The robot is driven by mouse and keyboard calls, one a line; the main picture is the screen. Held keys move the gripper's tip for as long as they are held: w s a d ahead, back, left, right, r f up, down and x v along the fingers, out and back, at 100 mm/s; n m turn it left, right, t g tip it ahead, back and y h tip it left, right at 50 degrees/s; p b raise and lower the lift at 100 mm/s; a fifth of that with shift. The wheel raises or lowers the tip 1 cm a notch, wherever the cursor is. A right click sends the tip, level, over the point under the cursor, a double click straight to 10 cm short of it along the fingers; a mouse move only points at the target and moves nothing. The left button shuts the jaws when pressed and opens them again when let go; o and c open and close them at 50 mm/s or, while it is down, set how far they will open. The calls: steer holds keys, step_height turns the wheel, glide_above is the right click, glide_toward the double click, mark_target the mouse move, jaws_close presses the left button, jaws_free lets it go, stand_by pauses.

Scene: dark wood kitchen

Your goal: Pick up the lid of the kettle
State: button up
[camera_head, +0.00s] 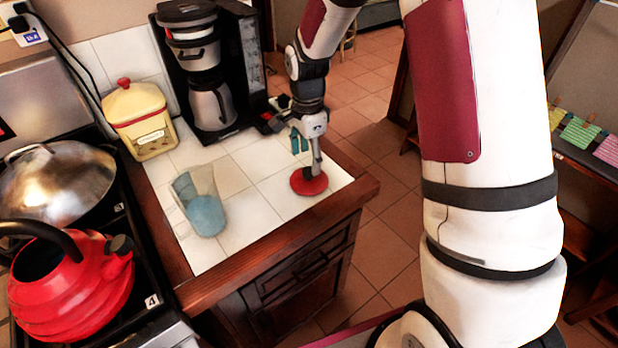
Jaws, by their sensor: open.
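The red kettle (72,285) with a black handle stands on the stove at the lower left, its dark top opening uncovered. A round red lid (298,187) lies flat on the white tiled counter near its right edge. My gripper (313,170) points down right over the lid and is open. Its fingertips overlap the lid's middle in the picture and hide any knob there. I cannot tell whether they touch the lid.
A coffee maker (192,62) and a yellow canister (140,115) stand behind. A silver domed pan cover (62,182) is on the stove. The counter's wooden edge (285,245) is close.

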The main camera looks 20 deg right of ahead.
mark_target(308, 171)
steer(key=shift+f+p, duration=0.45)
steer(key=shift+f, duration=2.4)
steer(key=shift+s, duration=0.1)
jaws_close()
